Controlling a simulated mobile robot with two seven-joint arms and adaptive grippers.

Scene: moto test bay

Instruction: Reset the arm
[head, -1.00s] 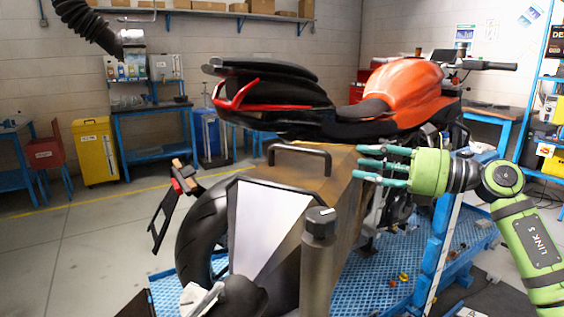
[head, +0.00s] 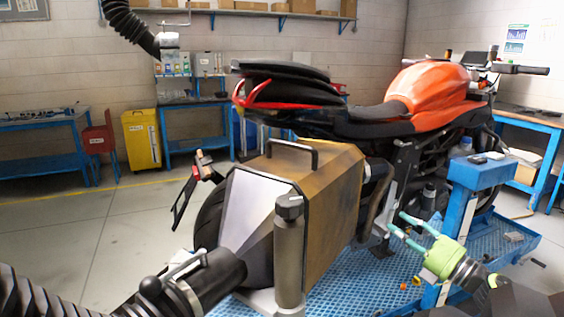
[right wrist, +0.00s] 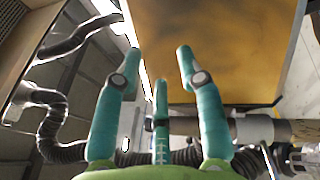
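My right gripper (head: 397,222) is at the lower right of the head view, to the right of the brown metal box (head: 335,215) and apart from it in the picture. Its teal fingers are spread, with nothing between them. In the right wrist view the three fingers (right wrist: 158,62) stand apart and empty, with a brown panel (right wrist: 215,45) behind them. Most of my right arm is outside the head view. My left gripper is in neither view.
An orange and black motorcycle (head: 430,88) stands behind the box on a blue platform (head: 340,275). A blue post (head: 462,200) with a flat top rises right of the box. A black hose end (head: 215,280) is at the front left. Floor (head: 90,235) is clear at left.

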